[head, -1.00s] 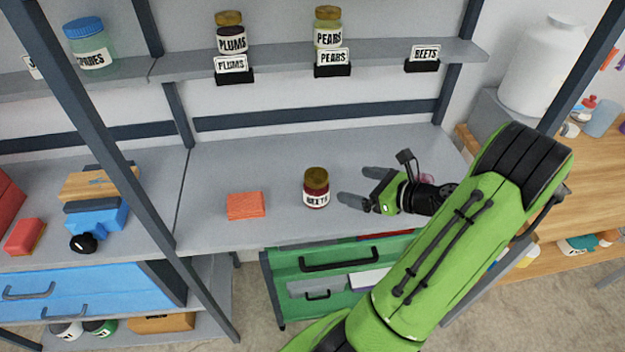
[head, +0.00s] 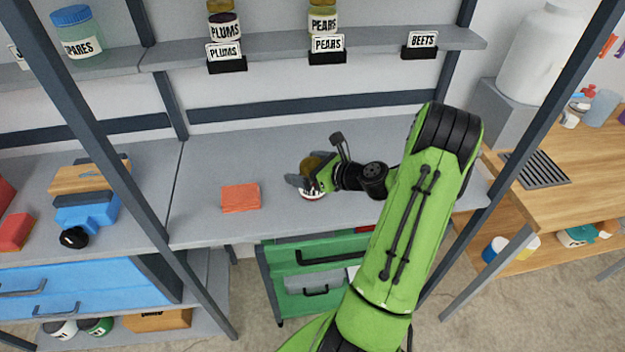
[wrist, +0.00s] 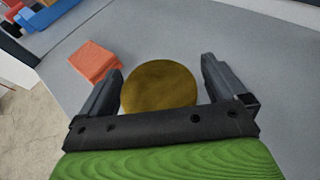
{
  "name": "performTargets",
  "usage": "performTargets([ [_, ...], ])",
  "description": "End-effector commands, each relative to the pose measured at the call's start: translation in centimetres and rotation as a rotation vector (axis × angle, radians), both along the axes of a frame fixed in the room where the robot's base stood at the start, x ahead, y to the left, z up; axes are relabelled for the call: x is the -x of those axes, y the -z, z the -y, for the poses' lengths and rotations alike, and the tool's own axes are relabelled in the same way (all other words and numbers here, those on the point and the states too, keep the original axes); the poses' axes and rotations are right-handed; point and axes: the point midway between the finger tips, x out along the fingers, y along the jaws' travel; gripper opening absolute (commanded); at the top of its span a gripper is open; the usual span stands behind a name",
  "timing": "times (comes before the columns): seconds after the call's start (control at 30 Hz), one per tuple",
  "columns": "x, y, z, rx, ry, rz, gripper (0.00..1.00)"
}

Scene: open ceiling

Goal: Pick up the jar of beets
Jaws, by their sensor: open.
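The jar of beets stands on the grey worktop, mostly hidden behind my gripper in the head view; its gold lid (head: 311,164) and a bit of its white label (head: 312,195) show. In the wrist view the round gold lid (wrist: 159,86) sits between the two fingers. My gripper (wrist: 163,85) is open, with one finger on each side of the jar and visible gaps at the lid. In the head view my gripper (head: 303,184) reaches the jar from the right.
An orange block (head: 240,198) lies on the worktop left of the jar. The shelf above (head: 290,52) holds plums and pears jars and a bare BEETS label (head: 422,40). Worktop right of my gripper is clear.

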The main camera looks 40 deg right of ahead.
Motion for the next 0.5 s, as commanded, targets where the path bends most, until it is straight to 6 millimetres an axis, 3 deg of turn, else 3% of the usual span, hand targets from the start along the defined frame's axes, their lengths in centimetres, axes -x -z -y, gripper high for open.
performTargets([
  [0.07, 0.02, -0.04, -0.01, 0.0, 0.0, 0.0, 0.92],
  [0.5, 0.1, 0.06, 0.02, 0.0, 0.0, -0.003, 0.25],
])
